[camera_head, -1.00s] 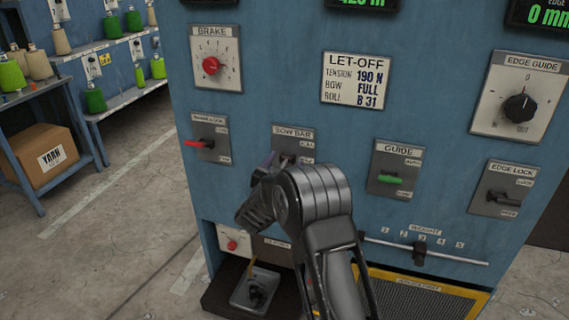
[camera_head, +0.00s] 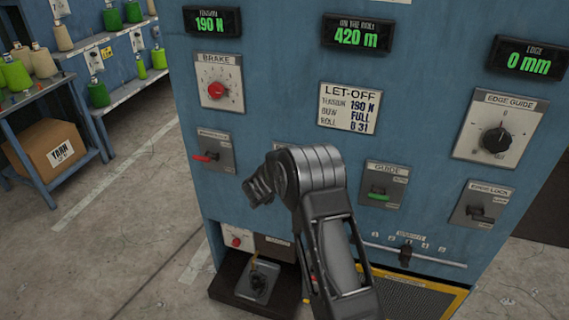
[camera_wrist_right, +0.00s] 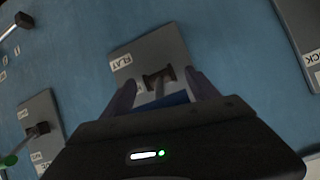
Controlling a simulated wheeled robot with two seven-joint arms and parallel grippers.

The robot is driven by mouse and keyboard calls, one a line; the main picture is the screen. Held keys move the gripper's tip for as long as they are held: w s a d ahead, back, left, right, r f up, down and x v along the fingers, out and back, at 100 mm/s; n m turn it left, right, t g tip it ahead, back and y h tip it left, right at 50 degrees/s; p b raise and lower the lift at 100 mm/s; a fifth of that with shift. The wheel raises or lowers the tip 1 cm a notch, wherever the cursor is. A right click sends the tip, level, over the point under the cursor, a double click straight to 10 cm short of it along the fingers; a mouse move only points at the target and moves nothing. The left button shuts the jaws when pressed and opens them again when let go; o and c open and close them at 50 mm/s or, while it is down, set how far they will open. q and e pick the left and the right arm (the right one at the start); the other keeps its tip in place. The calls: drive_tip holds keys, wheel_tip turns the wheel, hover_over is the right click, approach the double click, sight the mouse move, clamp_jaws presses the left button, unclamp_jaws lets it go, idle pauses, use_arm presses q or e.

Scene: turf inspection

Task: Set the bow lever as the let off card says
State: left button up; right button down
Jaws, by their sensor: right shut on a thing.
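The let-off card (camera_head: 349,107) on the blue panel reads tension 190 N, bow FULL, roll B 31. In the right wrist view the bow lever (camera_wrist_right: 158,82) stands on a grey plate (camera_wrist_right: 143,50) with a FLAT label at one end. My right gripper (camera_wrist_right: 161,92) has a finger on each side of the lever and is shut on it. In the head view my right arm hides the bow plate and lever. The lever's other label is hidden, and I cannot tell its exact setting. My left gripper is not in view.
Nearby on the panel are the brake lock lever (camera_head: 206,157), the green guide lever (camera_head: 378,196), the edge lock lever (camera_head: 476,212) and the weight slider (camera_head: 405,255). The brake knob (camera_head: 216,91) and edge guide knob (camera_head: 496,139) sit higher. A pedal (camera_head: 258,281) is below.

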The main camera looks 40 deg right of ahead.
idle(0.4)
drive_tip(key=shift+c, duration=1.1)
unclamp_jaws()
drive_tip(key=v, duration=0.7)
drive_tip(key=shift+s+a+r+b, duration=0.2)
drive_tip(key=shift+a+r+b, duration=0.05)
drive_tip(key=shift+r+b, duration=0.05)
drive_tip(key=shift+f, duration=0.1)
